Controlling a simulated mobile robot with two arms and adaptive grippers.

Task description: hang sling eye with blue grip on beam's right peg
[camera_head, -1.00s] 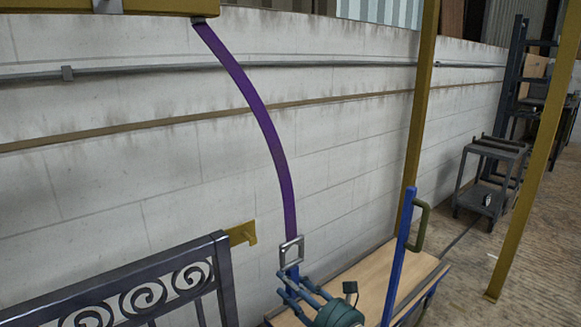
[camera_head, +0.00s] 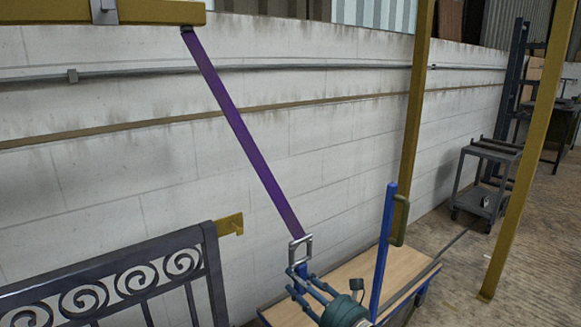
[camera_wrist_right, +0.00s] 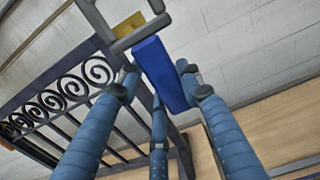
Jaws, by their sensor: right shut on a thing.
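The purple sling (camera_head: 243,130) runs straight down and right from the yellow overhead beam (camera_head: 150,12). At its lower end is a grey square metal eye (camera_head: 293,254), with a blue grip (camera_head: 300,270) below it. My right gripper (camera_head: 302,280) is shut on the blue grip. In the right wrist view the blue grip (camera_wrist_right: 160,72) sits between my fingers, the eye (camera_wrist_right: 120,42) above it. A yellow end piece with a small peg-like projection (camera_head: 230,225) shows beside the gate's post, left of the eye and apart from it. My left gripper is not in view.
The dark scroll gate (camera_head: 208,262) stands at lower left. A wood-topped cart (camera_head: 345,272) with a blue post (camera_head: 384,250) is beside my right gripper. Yellow uprights (camera_head: 412,130) stand to the right. A pale block wall is behind, a grey trolley (camera_head: 484,170) farther right.

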